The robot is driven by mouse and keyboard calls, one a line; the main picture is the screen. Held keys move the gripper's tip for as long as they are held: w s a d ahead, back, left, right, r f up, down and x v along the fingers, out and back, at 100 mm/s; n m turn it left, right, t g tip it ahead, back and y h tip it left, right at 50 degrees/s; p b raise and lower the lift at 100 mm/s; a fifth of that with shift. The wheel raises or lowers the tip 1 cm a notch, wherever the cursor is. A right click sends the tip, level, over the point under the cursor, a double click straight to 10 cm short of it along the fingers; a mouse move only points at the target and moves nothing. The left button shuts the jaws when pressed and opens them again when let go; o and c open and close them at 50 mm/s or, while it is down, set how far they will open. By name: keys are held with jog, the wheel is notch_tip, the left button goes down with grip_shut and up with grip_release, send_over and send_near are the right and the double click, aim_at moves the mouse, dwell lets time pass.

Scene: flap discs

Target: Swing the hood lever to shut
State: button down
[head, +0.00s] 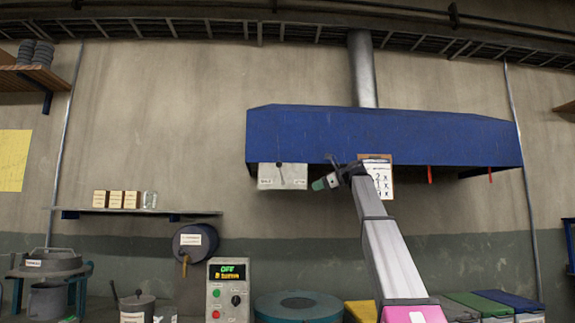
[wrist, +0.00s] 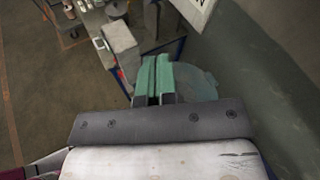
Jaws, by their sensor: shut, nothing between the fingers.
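The blue hood (head: 390,137) hangs on the wall with a grey duct above it. A pale lever box (head: 263,182) is at the hood's lower left edge. Its small dark lever (head: 281,173) stands near upright at the middle of the box, between two labels too small to read surely. My gripper (head: 320,184) has green fingertips and is just right of the box, apart from the lever as far as I can tell. In the wrist view the fingers (wrist: 153,78) are together and empty. The lever does not show in the wrist view.
A clipboard (head: 379,180) hangs behind my arm. Red tags (head: 430,174) hang under the hood to the right. A control panel (head: 228,290) reading OFF, a round green-grey drum (head: 299,307) and a shelf with small boxes (head: 116,199) are below. The wall left of the lever box is clear.

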jog(key=s+r+m+y, duration=0.1)
jog(key=s+r, duration=0.2)
jog(key=r, duration=1)
send_near(281, 173)
jog(key=w+a, duration=0.1)
jog(key=a, duration=0.1)
jog(key=w+a+r, duration=0.1)
jog(key=a, duration=0.1)
jog(key=w+a+r, duration=0.1)
jog(key=a, duration=0.1)
jog(key=shift+w+r, duration=0.1)
jog(key=shift+r, duration=0.15)
